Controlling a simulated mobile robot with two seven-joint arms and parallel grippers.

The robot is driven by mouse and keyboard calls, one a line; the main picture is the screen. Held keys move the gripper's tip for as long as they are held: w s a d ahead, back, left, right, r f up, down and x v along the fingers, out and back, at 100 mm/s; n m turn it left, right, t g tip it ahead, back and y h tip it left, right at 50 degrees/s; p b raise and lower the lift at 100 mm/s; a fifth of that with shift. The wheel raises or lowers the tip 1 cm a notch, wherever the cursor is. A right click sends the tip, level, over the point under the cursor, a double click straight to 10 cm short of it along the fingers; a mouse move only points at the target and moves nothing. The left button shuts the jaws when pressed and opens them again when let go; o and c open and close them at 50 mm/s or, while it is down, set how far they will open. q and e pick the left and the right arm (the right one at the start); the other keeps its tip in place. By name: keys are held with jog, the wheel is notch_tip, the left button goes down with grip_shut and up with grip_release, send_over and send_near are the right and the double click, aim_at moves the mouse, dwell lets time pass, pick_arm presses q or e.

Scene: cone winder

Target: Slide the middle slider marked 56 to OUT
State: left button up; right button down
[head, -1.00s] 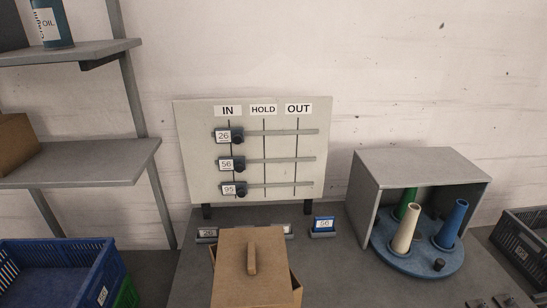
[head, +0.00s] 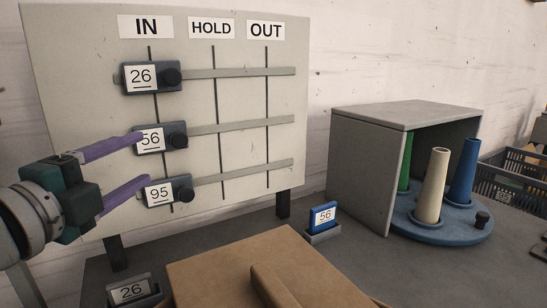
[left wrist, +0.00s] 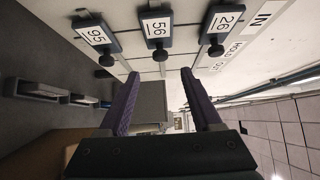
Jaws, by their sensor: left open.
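The middle slider marked 56 (head: 176,138) stands at IN on its horizontal rail. It has a dark body, a white label and a black knob, and it shows at top centre of the left wrist view (left wrist: 158,30). Sliders 26 (head: 152,78) and 95 (head: 183,190) also stand at IN, above and below it. The OUT sign (head: 266,29) marks the right line of the pale board (head: 240,105). My left gripper (head: 144,158) is open and empty, its purple fingers at the board's left side. One fingertip overlaps the 56 label in the head view; contact is unclear.
A blue tag marked 56 (head: 323,215) sits in a holder below the board. A brown box (head: 262,268) stands in front. A grey open cabinet (head: 360,165) with coloured cones is at right. The middle rail is clear right of the knob.

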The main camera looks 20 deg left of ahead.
aim_at(176, 142)
pick_arm(q)
jog(key=w, duration=0.9)
jog(key=shift+w+a, duration=0.2)
jog(key=shift+w, duration=0.15)
grip_shut()
dwell(1.1)
